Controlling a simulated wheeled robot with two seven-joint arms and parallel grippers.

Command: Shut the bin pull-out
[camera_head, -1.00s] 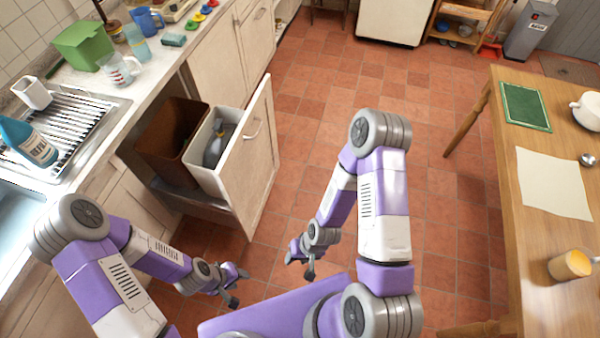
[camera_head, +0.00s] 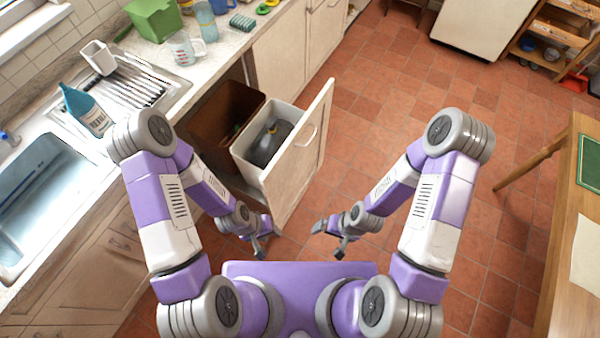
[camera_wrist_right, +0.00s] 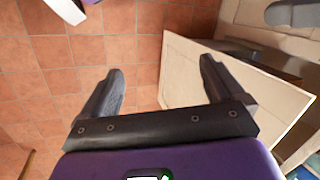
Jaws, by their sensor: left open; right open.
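The bin pull-out stands open from the counter, its cream front panel (camera_head: 303,155) facing right, with a handle (camera_head: 306,135) on it. It carries a brown bin (camera_head: 226,115) at the back and a white bin (camera_head: 255,140) with a grey object inside. My left gripper (camera_head: 263,247) is open and empty near the panel's lower near end; whether it touches cannot be told. My right gripper (camera_head: 329,238) is open and empty, to the right of the panel and apart from it. In the right wrist view, the panel (camera_wrist_right: 220,75) lies beyond the open fingers (camera_wrist_right: 160,90).
The counter with sink (camera_head: 40,200) and drying rack runs along the left. A wooden table (camera_head: 570,230) stands at the right. Tiled floor (camera_head: 400,95) is clear between the pull-out and the table. A white cabinet (camera_head: 485,28) stands at the back.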

